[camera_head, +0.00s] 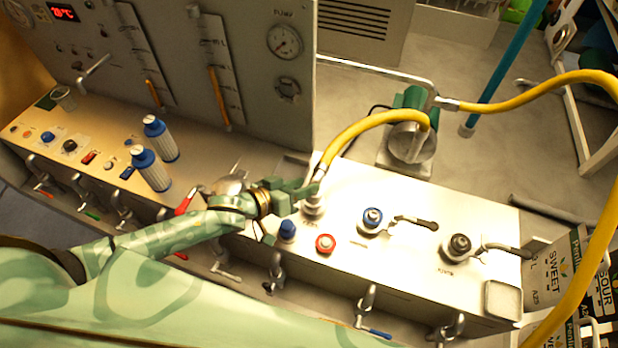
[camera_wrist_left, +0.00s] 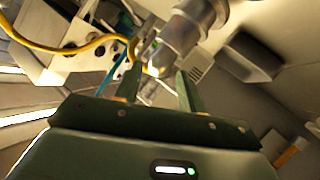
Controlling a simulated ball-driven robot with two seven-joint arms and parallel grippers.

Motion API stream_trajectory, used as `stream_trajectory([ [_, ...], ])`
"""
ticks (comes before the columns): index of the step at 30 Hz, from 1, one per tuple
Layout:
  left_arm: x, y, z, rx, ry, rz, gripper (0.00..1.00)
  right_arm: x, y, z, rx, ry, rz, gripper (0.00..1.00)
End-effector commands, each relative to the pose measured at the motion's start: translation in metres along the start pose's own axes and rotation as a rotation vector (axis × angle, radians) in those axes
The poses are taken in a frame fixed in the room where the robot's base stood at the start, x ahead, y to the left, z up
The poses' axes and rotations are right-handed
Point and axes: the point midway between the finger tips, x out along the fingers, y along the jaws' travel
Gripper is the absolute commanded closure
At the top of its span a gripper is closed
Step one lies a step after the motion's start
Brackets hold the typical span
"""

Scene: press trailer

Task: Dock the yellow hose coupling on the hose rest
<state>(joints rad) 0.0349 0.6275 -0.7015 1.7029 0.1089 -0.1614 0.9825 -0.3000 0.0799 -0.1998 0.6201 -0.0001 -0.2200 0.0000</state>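The yellow hose (camera_head: 370,123) arches from the pump and ends in a silver coupling (camera_head: 322,172), which stands upright on a metal fitting (camera_head: 312,205) on the white counter. My left gripper (camera_head: 304,189) is beside the coupling, with its fingers pointing at it. In the left wrist view, the two fingers (camera_wrist_left: 158,72) stand apart, with the silver metal of the coupling and fitting (camera_wrist_left: 184,34) at and beyond their tips. I cannot tell whether a finger touches it. I cannot identify the hose rest with certainty. My right gripper is not in view.
Two blue-and-white bottles (camera_head: 151,170) stand left. A gauge panel (camera_head: 235,60) rises behind. A grey box (camera_head: 503,300) sits at the right end.

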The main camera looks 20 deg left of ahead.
Motion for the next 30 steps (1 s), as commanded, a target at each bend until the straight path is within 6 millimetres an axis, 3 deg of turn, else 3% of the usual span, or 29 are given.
stream_trajectory([
  [18, -0.060, 0.001, -0.002, 0.001, -0.001, 0.000, 0.61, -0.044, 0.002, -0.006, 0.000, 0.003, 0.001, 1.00],
  [30, -0.068, 0.000, 0.000, 0.001, 0.001, 0.000, 0.61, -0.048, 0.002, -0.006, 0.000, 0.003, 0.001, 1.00],
])
